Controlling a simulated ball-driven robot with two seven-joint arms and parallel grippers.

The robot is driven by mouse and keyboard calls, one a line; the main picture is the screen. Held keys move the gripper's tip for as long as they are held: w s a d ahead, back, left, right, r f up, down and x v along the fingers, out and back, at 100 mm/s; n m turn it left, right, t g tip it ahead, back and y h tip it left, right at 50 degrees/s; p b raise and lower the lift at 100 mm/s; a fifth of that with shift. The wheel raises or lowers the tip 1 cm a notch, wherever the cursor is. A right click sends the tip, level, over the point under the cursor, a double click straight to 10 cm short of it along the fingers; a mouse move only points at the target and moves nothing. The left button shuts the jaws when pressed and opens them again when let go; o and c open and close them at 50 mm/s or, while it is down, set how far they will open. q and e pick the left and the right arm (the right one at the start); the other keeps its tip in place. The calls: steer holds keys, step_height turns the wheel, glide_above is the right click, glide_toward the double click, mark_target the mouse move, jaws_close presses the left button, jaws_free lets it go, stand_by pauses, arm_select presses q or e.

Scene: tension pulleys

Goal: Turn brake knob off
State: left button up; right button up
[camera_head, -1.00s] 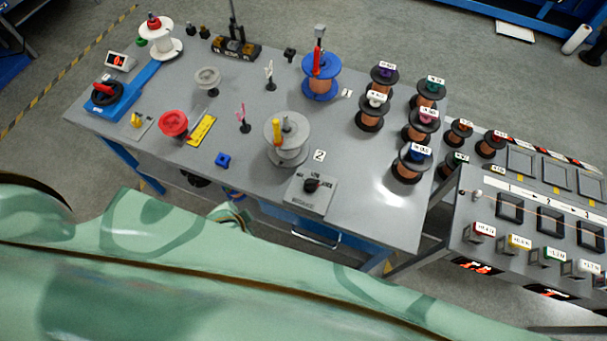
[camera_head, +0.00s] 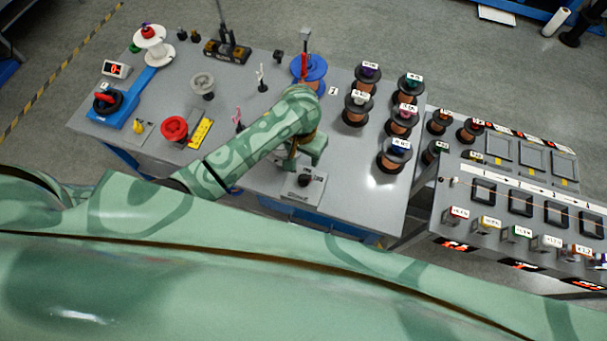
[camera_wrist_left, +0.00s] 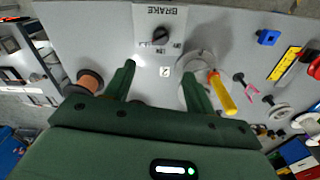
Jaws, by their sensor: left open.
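The brake knob (camera_head: 304,180) is a small black knob on a grey box (camera_head: 302,195) near the table's front edge. In the left wrist view the knob (camera_wrist_left: 160,36) sits below the printed word BRAKE on its light grey panel (camera_wrist_left: 172,20). My left gripper (camera_head: 290,164) hangs just behind and left of the box in the head view. In the left wrist view its two dark green fingers (camera_wrist_left: 158,70) are spread with nothing between them, apart from the knob, which lies beyond their tips. My arm hides the grey spool in the head view. My right gripper is not in view.
A grey spool (camera_wrist_left: 203,58) and a yellow handle (camera_wrist_left: 222,92) show close to one finger in the left wrist view. Copper spools (camera_head: 394,155) stand right of the box. Bare tabletop (camera_head: 345,195) is right of the box.

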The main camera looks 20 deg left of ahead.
arm_select(q)
steer(key=shift+n+g, duration=0.3)
steer(key=shift+n, duration=0.1)
steer(key=f+b, duration=0.3)
steer(key=f, duration=0.2)
steer(key=f+b, duration=0.3)
steer(key=f, duration=0.3)
steer(key=w+f+b, duration=0.1)
steer(key=f+b, duration=0.1)
steer(key=f, duration=0.3)
steer(key=shift+f+b, duration=0.2)
steer(key=shift+b, duration=0.2)
steer(key=c, duration=1)
